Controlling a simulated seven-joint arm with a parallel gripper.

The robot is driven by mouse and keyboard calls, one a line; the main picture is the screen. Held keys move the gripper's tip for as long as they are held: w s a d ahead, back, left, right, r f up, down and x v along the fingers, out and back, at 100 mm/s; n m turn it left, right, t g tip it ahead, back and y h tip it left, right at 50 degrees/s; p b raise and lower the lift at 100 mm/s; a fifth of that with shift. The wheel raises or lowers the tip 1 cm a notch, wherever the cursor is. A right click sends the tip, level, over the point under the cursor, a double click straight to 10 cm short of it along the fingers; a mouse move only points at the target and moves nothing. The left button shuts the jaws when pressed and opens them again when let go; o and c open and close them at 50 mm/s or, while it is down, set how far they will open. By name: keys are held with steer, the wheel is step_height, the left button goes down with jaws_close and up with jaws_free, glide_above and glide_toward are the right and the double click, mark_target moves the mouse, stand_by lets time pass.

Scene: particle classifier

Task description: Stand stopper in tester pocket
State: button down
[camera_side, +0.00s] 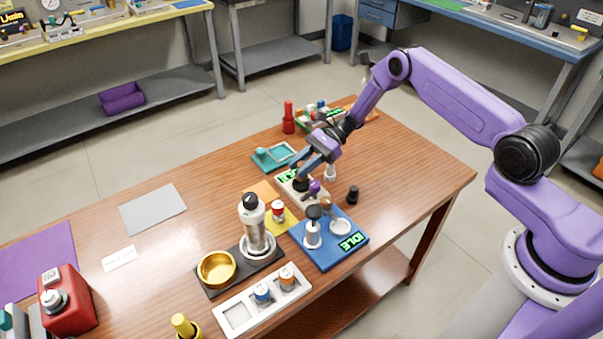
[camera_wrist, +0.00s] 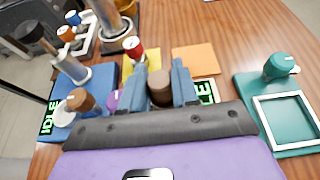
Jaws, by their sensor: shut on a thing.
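My gripper (camera_side: 305,172) is above a pale tester (camera_side: 283,187) with a green display in the middle of the table. In the wrist view my gripper (camera_wrist: 158,92) is shut on a dark brown round-topped stopper (camera_wrist: 158,80). Its lower part is hidden in the wrist view. In the side view the dark stopper (camera_side: 300,184) shows under the fingers, upright, at the tester. I cannot tell whether it is seated in a pocket. The tester's display (camera_wrist: 205,92) shows just right of the fingers in the wrist view.
A blue station (camera_side: 330,252) with a display reading IDLE stands in front. A red-topped vial (camera_side: 278,210) stands on a yellow mat. A teal tray (camera_side: 272,160) lies behind the tester. A small black piece (camera_side: 352,194) stands to the right.

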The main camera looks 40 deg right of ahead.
steer(key=shift+w+f, duration=0.1)
steer(key=shift+f, duration=1.6)
steer(key=shift+f, duration=0.15)
steer(key=c, duration=0.8)
jaws_free()
steer(key=shift+d+r, duration=0.15)
steer(key=shift+r, duration=0.1)
steer(key=v, duration=1.1)
steer(key=shift+d+r, duration=0.2)
steer(key=shift+d, duration=0.1)
